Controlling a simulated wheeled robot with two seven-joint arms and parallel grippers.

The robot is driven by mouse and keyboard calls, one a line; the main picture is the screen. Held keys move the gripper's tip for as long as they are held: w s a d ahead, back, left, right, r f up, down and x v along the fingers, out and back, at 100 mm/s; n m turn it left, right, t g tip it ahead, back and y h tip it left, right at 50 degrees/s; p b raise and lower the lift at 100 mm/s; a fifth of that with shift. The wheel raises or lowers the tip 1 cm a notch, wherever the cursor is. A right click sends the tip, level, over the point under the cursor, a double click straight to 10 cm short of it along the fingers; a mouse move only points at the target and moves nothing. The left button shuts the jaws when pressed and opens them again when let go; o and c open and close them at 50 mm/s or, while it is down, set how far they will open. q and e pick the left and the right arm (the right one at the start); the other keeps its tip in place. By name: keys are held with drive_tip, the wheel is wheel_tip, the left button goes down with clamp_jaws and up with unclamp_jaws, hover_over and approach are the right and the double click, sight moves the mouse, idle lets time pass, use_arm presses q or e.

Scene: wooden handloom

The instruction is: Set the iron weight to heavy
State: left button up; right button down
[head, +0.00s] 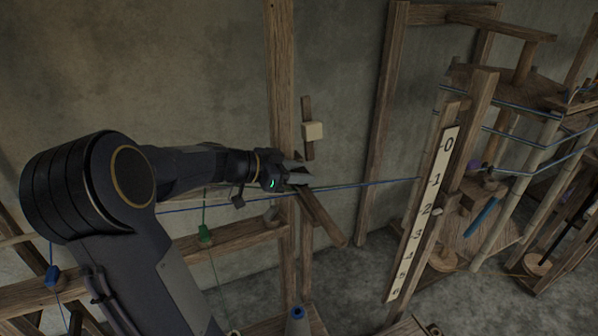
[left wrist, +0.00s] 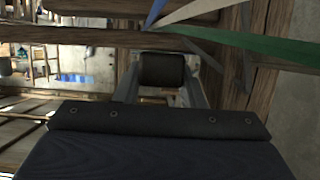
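I cannot pick out the iron weight with certainty. My left gripper (head: 298,174) is stretched out in front of a wooden post (head: 281,80), and its two grey fingers look spread apart. In the left wrist view my left gripper (left wrist: 163,88) shows a finger on each side of a dark rounded block (left wrist: 162,70). I cannot tell whether that block is the weight, or whether the fingers touch it. A slanted wooden bar (head: 321,219) runs down to the right just below the gripper. My right gripper is in neither view.
A cream block (head: 313,131) sits on a short slat above the gripper. A blue cord (head: 365,184) runs past the gripper to a numbered scale board (head: 424,214) at right. A green bobbin (head: 205,234) hangs at left. Loom frames (head: 500,110) stand at the right.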

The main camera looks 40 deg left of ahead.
sight(317, 208)
use_arm(q)
clamp_jaws()
drive_tip(key=shift+d+f+b, duration=0.1)
drive_tip(key=shift+d+b, duration=0.05)
drive_tip(key=shift+b, duration=0.15)
drive_tip(key=s+d+b, duration=0.1)
drive_tip(key=d+b, duration=0.1)
drive_tip(key=s+d+b, duration=0.1)
drive_tip(key=d+b, duration=0.1)
drive_tip(key=d, duration=0.1)
drive_tip(key=s+d+b, duration=0.1)
drive_tip(key=d+b, duration=0.1)
drive_tip(key=shift+s+d, duration=0.15)
drive_tip(key=shift+s, duration=0.25)
drive_tip(key=shift+s+d+b, duration=0.2)
drive_tip(key=shift+d+b, duration=0.15)
drive_tip(key=shift+b, duration=0.05)
drive_tip(key=shift+o, duration=1.5)
unclamp_jaws()
drive_tip(key=shift+s+d, duration=0.1)
drive_tip(key=shift+d, duration=0.05)
